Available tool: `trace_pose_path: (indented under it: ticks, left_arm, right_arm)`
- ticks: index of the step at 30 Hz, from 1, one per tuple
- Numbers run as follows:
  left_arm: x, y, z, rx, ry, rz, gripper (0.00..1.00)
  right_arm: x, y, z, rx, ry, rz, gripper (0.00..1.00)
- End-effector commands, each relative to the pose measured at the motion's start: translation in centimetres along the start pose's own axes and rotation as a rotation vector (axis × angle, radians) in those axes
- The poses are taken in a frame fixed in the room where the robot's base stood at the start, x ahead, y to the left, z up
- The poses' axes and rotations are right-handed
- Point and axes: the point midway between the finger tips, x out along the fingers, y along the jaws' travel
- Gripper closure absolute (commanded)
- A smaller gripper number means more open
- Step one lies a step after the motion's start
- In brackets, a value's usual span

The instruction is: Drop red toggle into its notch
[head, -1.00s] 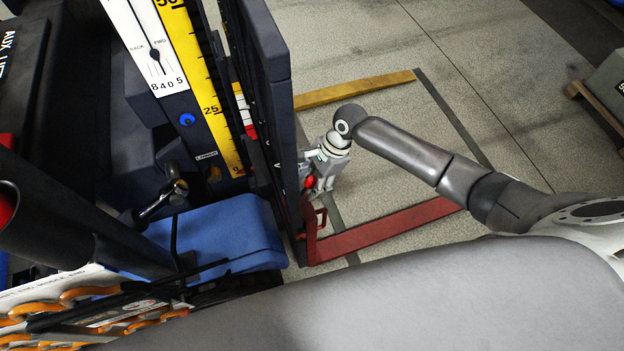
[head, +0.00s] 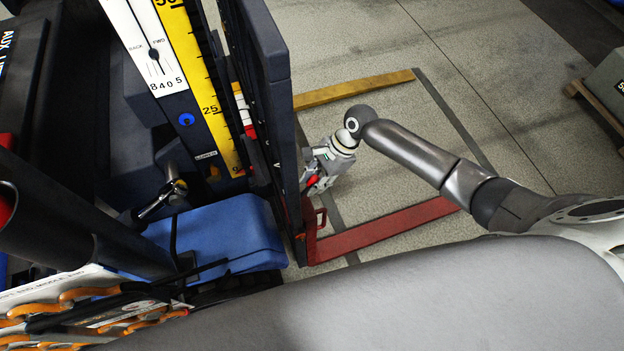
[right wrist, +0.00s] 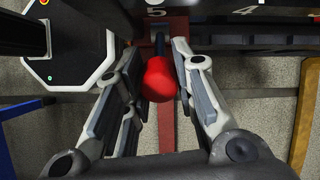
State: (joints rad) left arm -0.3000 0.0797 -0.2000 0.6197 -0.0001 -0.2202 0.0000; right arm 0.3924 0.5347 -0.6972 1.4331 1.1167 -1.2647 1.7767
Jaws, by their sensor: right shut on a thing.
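The red toggle (right wrist: 159,79) shows in the right wrist view as a rounded red knob between the two finger pads, with a dark stem beyond it. My right gripper (right wrist: 160,85) is shut on it. In the head view, my right gripper (head: 312,184) is beside the lower right side of the dark upright carriage (head: 268,80), and a bit of the red toggle (head: 312,179) shows at its fingers. The numbers 5 and 4 show on the carriage bar (right wrist: 215,13). The notch itself cannot be made out.
A red fork (head: 390,230) and a yellow fork (head: 355,90) extend right along the floor. A red latch handle (head: 316,222) is just below my right gripper. A blue seat (head: 220,235) is left of the carriage. Floor between the forks is clear.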

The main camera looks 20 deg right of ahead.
Motion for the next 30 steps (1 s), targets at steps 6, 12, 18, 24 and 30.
trace_pose_path:
  ticks: [6, 12, 18, 24, 30]
  left_arm:
    - [1.2, 0.0, 0.1, 0.0, 0.0, 0.0, 1.0]
    - [4.0, 0.1, 0.3, 0.0, 0.0, 0.0, 1.0]
    - [7.1, 0.1, 0.6, 0.0, 0.0, 0.0, 1.0]
    - [9.6, 0.2, 0.8, 0.0, 0.001, 0.0, 1.0]
    - [11.3, 0.2, 1.0, 0.0, 0.001, 0.0, 1.0]
  right_arm:
    - [0.7, 0.3, -1.9, 0.007, -0.165, -0.026, 1.0]
    - [1.8, 0.5, -3.9, 0.002, -0.348, -0.058, 1.0]
    - [2.6, 0.7, -5.3, -0.003, -0.514, -0.085, 1.0]
    - [3.3, 0.8, -6.2, -0.007, -0.638, -0.106, 1.0]
    - [3.7, 0.9, -6.7, -0.009, -0.722, -0.118, 1.0]
